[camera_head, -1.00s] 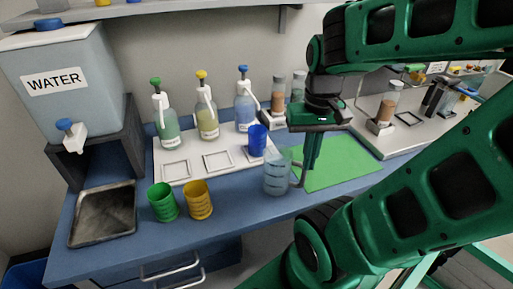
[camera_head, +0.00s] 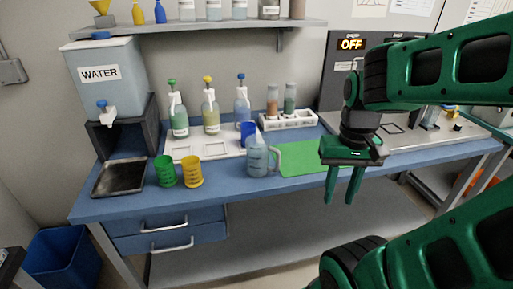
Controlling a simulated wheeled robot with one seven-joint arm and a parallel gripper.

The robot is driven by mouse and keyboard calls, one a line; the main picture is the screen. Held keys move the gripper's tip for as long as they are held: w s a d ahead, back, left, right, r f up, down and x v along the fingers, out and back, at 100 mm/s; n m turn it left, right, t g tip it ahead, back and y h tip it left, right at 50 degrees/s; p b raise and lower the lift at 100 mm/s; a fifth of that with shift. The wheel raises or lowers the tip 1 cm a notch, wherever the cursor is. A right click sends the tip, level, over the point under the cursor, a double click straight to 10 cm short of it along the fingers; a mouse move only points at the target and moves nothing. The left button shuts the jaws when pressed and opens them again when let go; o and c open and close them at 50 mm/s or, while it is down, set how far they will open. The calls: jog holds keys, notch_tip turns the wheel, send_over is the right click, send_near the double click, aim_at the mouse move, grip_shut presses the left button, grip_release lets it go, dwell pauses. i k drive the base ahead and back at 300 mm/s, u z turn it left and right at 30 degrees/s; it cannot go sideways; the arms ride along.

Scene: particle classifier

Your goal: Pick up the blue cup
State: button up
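The blue cup (camera_head: 248,131) stands on the white tray (camera_head: 208,153), at its right end below the blue-topped bottle. A clear jug (camera_head: 258,158) with a handle stands just in front of it and hides its lower part. My gripper (camera_head: 341,198) points down with its two fingers apart and nothing between them. It is to the right of the blue cup and the jug, near the front edge of the blue bench (camera_head: 305,186).
A green cup (camera_head: 166,171) and a yellow cup (camera_head: 193,172) stand left of the jug. Pump bottles (camera_head: 211,112) line the back of the tray. A green mat (camera_head: 300,160) lies right of the jug. A shelf (camera_head: 200,27) hangs above.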

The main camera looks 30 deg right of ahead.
aim_at(249, 135)
jog(key=u, duration=0.1)
jog(key=i, duration=1)
jog(key=z, duration=0.65)
